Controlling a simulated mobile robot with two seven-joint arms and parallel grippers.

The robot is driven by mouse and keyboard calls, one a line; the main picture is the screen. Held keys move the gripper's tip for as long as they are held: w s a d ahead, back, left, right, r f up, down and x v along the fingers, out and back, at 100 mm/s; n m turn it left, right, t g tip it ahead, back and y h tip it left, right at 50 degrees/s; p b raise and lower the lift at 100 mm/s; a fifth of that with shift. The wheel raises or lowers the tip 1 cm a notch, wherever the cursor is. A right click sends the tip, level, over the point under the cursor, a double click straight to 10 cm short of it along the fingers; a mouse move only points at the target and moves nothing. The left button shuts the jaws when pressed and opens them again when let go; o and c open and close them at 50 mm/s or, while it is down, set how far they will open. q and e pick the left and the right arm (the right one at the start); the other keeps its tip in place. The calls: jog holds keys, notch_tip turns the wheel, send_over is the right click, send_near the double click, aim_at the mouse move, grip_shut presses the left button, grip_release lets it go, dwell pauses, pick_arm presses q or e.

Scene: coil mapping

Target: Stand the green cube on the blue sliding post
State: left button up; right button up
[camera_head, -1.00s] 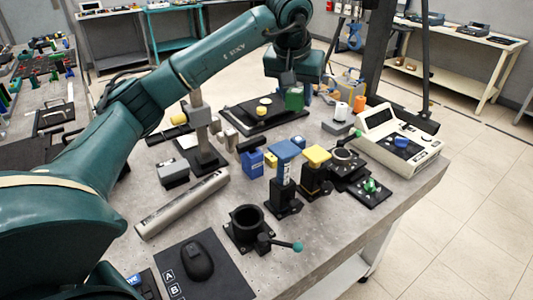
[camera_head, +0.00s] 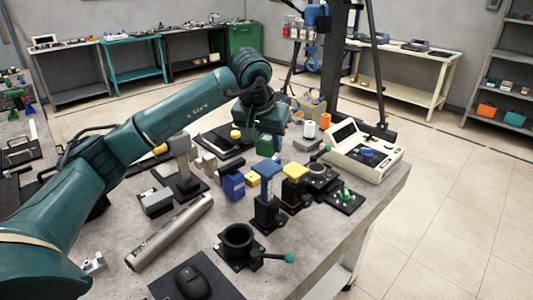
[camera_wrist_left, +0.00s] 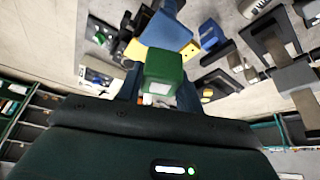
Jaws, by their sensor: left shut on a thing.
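The green cube (camera_head: 264,145) is held by my left gripper (camera_head: 266,137), above or just behind the blue top of the blue sliding post (camera_head: 266,168) in the head view. Whether cube and post touch I cannot tell. In the left wrist view the green cube (camera_wrist_left: 164,70) sits between the dark fingers of my left gripper (camera_wrist_left: 160,88). The blue post top (camera_wrist_left: 168,32) shows beyond it, with yellow partly hidden around it. The post's black base stands on the grey bench. My right gripper is out of view.
A yellow-topped post (camera_head: 294,172) stands close to the right of the blue one. A blue block (camera_head: 233,186) is at its left, and a black cup fixture (camera_head: 238,243) with a teal-knobbed lever is in front. A white console (camera_head: 365,152) is at the back right.

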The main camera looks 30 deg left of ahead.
aim_at(267, 154)
pick_arm(q)
notch_tip(267, 154, down, 3)
jog(key=shift+f, duration=0.3)
jog(key=shift+f, duration=0.1)
jog(key=o, duration=1)
